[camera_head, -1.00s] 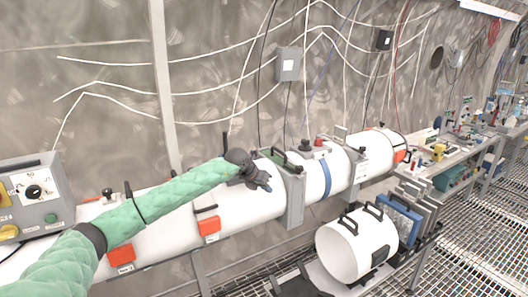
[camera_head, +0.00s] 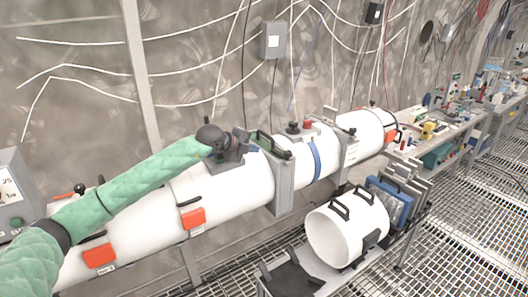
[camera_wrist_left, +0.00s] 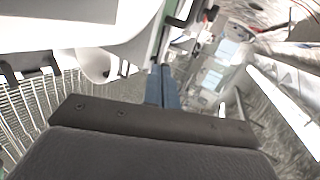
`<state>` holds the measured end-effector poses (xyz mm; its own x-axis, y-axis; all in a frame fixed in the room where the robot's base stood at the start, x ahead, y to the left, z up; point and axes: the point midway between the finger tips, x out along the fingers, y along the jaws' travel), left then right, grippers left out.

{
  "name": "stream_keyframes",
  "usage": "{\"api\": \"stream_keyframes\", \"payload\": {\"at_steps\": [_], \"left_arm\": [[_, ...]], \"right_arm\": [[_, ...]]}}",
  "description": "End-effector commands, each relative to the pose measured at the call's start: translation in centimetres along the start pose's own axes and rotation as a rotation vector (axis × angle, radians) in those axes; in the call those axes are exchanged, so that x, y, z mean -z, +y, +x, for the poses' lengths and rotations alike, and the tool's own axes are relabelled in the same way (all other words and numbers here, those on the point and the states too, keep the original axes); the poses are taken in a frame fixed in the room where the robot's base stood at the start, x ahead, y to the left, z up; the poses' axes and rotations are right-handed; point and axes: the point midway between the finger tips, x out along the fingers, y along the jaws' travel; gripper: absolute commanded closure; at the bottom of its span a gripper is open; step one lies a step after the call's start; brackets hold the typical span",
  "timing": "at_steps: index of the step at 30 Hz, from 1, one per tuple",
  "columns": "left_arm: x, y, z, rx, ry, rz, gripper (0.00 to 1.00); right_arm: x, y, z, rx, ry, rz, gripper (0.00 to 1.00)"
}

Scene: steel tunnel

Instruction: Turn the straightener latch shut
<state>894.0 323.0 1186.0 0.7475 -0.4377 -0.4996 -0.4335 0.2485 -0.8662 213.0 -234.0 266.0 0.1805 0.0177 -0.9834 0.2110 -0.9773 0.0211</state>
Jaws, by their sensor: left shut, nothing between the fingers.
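A long white tunnel tube (camera_head: 235,190) lies along the wall. A grey upright frame (camera_head: 284,188) with a dark green handle (camera_head: 272,146) on top crosses it. Orange latch blocks sit on the tube's near side, one in the middle (camera_head: 193,218) and one at the left (camera_head: 100,255). I cannot tell which part is the straightener latch. My left gripper (camera_head: 243,135) is above the tube, just left of the green handle, shut and empty. Its blue-grey fingers (camera_wrist_left: 162,85) sit together in the left wrist view. My right gripper is not in view.
A loose white tube section (camera_head: 345,235) with black handles rests on a lower shelf, beside a blue framed panel (camera_head: 390,203). Red and black knobs (camera_head: 300,127) stand on the tube right of the frame. A grating floor (camera_head: 460,240) is open at the right.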

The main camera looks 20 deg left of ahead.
Motion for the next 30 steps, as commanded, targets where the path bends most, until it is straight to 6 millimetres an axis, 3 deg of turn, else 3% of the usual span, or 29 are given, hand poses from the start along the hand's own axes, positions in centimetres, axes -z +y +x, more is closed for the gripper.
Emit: {"api": "stream_keyframes", "payload": {"at_steps": [18,30], "left_arm": [[0.0,0.0,8.6,0.0,0.0,0.002,1.0],[0.0,0.0,9.6,-0.001,0.0,0.003,1.0]], "right_arm": [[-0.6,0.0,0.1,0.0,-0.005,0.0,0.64],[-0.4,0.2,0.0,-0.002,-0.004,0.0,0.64]]}}
